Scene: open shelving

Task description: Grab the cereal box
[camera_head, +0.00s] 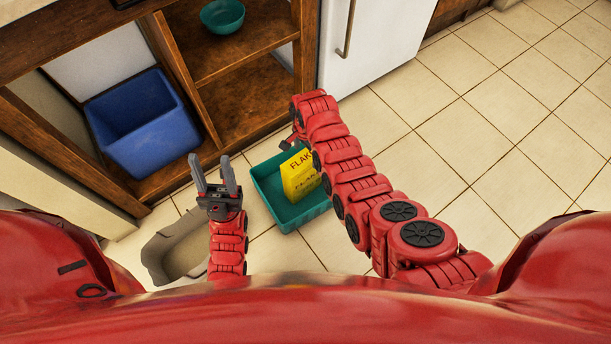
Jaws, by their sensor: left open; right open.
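The cereal box (298,177) is yellow with "FLAKES"-like lettering, partly cut off from view. It stands in a teal bin (269,203) on the floor, and my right arm hides its right side. My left gripper (213,172) is open and empty, pointing up the picture to the left of the bin, apart from the box. My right gripper (287,143) is at the far end of the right arm, just above the box's upper left edge in the picture. Its fingers are small and partly hidden, and I see nothing held in it. I cannot tell whether it touches the box.
A wooden open shelf (243,95) stands at the back, with a teal bowl (222,16) on it and a blue bin (143,122) in its left bay. A grey bin (177,248) is on the floor below my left gripper. A white fridge (375,45) stands behind. Tiled floor (480,130) at right is clear.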

